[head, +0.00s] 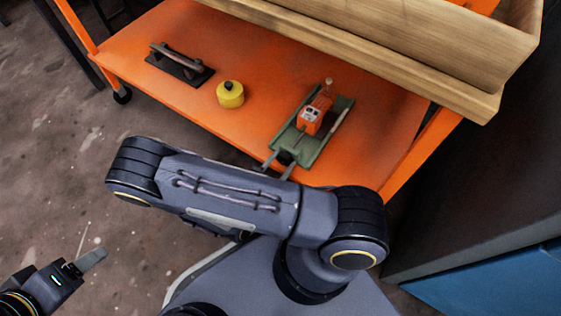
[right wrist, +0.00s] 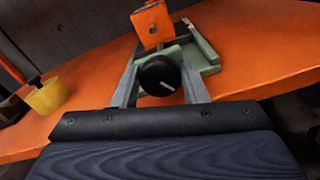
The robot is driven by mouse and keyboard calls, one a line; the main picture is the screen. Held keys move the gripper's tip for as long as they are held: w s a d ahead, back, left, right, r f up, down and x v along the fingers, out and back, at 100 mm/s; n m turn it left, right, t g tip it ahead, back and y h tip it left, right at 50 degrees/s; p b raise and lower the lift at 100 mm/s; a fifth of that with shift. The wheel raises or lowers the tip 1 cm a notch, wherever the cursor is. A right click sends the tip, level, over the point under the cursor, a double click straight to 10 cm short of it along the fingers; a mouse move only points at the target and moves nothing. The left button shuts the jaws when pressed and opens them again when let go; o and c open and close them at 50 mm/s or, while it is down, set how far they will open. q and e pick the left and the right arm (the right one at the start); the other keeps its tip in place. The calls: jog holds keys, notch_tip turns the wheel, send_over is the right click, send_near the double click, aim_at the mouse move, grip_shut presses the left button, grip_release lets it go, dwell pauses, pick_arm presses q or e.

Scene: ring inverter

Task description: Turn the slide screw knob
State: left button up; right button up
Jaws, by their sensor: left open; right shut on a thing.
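The slide has a green base (head: 318,142) with an orange block (head: 311,119) on it, standing at the right part of the orange table. Its black screw knob (right wrist: 158,76) has a pale line on its face and points toward me. My right gripper (right wrist: 160,70) is shut on the knob, with one grey finger on each side. My left gripper (head: 88,253) is open and empty, low at the left above the floor.
A yellow round container (head: 231,96) with a black knob stands left of the slide. A black plate with a bar handle (head: 180,62) lies further left. A wooden box (head: 400,50) stands behind. A blue surface (head: 490,285) lies at lower right.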

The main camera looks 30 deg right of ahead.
dwell(0.3)
jog(key=o, duration=1)
